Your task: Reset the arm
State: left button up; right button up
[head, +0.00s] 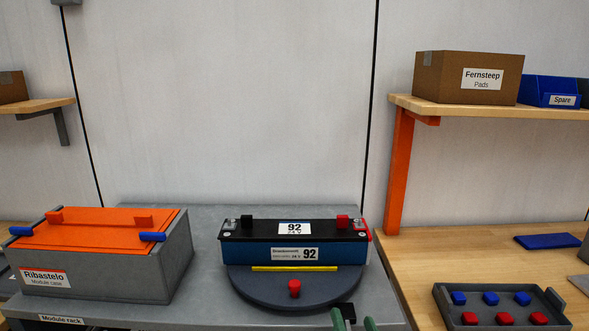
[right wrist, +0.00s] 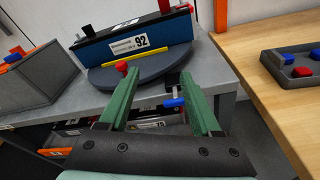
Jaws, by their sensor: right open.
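My right gripper (head: 353,322) shows at the bottom edge of the head view, only its green fingertips in frame. In the right wrist view, its two green fingers (right wrist: 160,82) stand wide apart with nothing gripped. It is in front of the grey bench, near the round turntable (head: 285,291) that bears the blue and black battery module (head: 270,253) marked 92. A small black part with a blue piece (right wrist: 174,102) appears between the fingers in the wrist view, at the bench's front edge; I cannot tell its distance. My left gripper is not in view.
An orange-lidded grey case (head: 100,265) stands at the left of the bench. At right, a wooden table (head: 415,262) holds a dark tray (head: 500,318) of blue and red caps. A shelf (head: 450,108) above it carries a cardboard box (head: 440,78) and a blue bin (head: 540,88).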

jog(key=s+f+m+g+y, duration=0.1)
jog(key=s+f+m+g, duration=0.25)
jog(key=f+m, duration=0.65)
jog(key=s+f+m+g+y, duration=0.15)
jog(key=s+f+m, duration=0.25)
jog(key=f+m, duration=0.5)
jog(key=s+d+f+m+g+h, duration=0.15)
jog(key=s+d+f+m, duration=0.45)
jog(key=s+f+m, duration=0.7)
notch_tip(320, 180, up, 6)
jog(key=w+n+p, duration=0.1)
jog(key=w+p, duration=0.1)
jog(key=p, duration=0.5)
jog(key=shift+d+n, duration=0.3)
jog(key=shift+d, duration=0.15)
jog(key=shift+o, duration=0.3)
